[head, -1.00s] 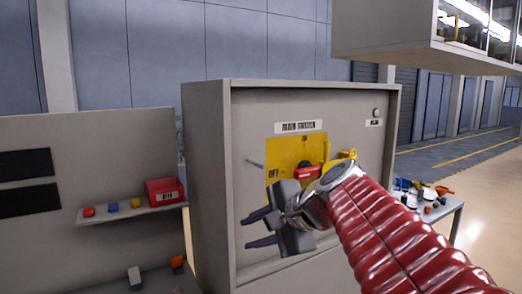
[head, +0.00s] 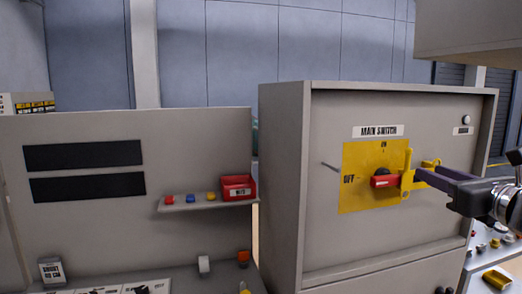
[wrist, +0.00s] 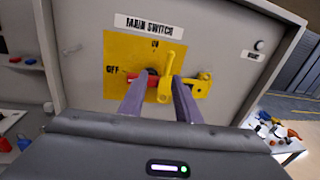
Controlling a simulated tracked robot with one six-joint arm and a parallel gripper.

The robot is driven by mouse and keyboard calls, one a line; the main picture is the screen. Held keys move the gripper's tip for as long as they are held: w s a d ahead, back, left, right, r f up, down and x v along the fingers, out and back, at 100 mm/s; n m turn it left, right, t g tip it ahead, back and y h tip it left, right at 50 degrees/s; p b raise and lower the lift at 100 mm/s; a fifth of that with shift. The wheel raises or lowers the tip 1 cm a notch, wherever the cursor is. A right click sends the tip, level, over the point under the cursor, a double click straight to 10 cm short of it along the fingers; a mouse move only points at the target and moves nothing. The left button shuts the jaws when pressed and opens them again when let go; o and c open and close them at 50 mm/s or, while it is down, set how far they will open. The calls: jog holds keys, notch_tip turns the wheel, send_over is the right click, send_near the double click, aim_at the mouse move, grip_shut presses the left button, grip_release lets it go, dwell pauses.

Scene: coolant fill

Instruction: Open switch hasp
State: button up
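The yellow switch hasp (head: 407,176) stands upright in front of the yellow main switch plate (head: 359,204). The red switch handle (head: 383,182) lies level behind it, on the OFF side. My gripper (head: 424,174) reaches in from the right with its dark purple fingers at the hasp. In the wrist view, the hasp (wrist: 164,92) shows between the two fingers of my gripper (wrist: 163,80). The fingers are spread, with gaps visible beside the hasp. Whether either finger touches it cannot be told.
The grey switch cabinet (head: 284,190) carries a thin peg left of the plate. A shelf (head: 190,206) at left holds a red bin (head: 238,188) and small coloured parts. A cluttered table stands at lower right. An overhead cabinet (head: 470,32) hangs at upper right.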

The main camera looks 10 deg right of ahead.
aim_at(409, 157)
jog(key=shift+s+d+r+m+h, duration=0.3)
jog(key=shift+s+d+m, duration=0.25)
jog(key=shift+d, duration=0.15)
jog(key=w, duration=0.4)
jog(key=w+d, duration=0.1)
jog(key=w, duration=0.4)
jog(key=w+d, duration=0.1)
jog(key=w, duration=0.3)
jog(key=shift+w+d, duration=0.1)
jog(key=shift+w, duration=0.25)
grip_shut()
